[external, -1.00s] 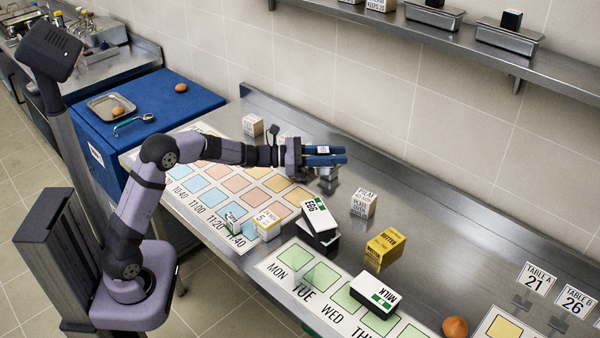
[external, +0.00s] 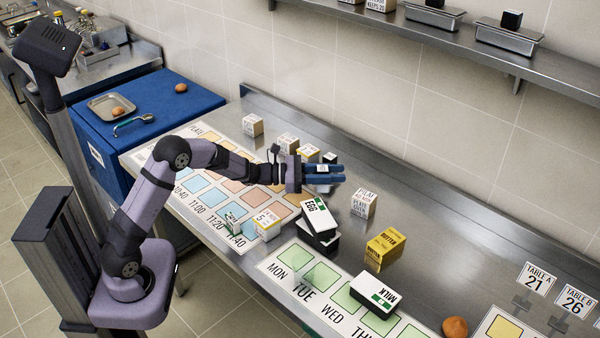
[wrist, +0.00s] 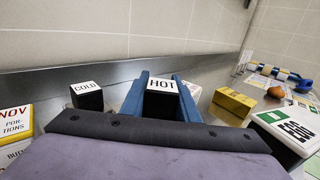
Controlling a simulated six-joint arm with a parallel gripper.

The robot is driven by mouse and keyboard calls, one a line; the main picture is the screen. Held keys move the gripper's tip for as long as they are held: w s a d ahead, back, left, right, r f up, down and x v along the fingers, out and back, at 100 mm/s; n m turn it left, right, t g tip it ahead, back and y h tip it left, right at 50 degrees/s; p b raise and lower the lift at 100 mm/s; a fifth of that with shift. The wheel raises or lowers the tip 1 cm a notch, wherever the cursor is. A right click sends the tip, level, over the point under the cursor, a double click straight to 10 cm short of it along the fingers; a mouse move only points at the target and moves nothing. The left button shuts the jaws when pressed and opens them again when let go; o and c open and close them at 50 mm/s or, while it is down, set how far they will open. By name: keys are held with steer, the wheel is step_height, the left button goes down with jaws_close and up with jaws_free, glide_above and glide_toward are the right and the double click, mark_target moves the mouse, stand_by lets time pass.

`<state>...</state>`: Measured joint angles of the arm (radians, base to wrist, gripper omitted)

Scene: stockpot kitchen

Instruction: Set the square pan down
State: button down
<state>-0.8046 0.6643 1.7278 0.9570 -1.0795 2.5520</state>
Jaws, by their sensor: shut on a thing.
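My gripper (external: 338,173) is shut on a black block with a white HOT label (wrist: 163,84). The block sits between the blue fingers, low over the steel counter; I cannot tell whether it touches the metal. Its white top also shows in the external view (external: 322,169). A black COLD block (wrist: 87,98) stands just left of the fingers in the wrist view. A shallow square metal pan (external: 97,107) rests on the blue box at the back left, far from my gripper. No pan shows between my fingers.
An EGG carton (external: 318,216) lies tilted on a black-sided box near my gripper. A FILM box (external: 363,204), a yellow butter box (external: 386,248) and a MILK carton (external: 377,295) stand to the right. Bare steel counter (external: 440,230) lies beyond them.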

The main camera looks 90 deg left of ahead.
steer(key=shift+f, duration=1.55)
steer(key=shift+f, duration=0.2)
steer(key=c, duration=1.4)
jaws_free()
steer(key=shift+o, duration=0.2)
steer(key=shift+r, duration=0.1)
steer(key=shift+r, duration=0.15)
steer(key=shift+s, duration=0.35)
steer(key=s+b, duration=0.2)
steer(key=s, duration=0.9)
steer(key=shift+s, duration=0.2)
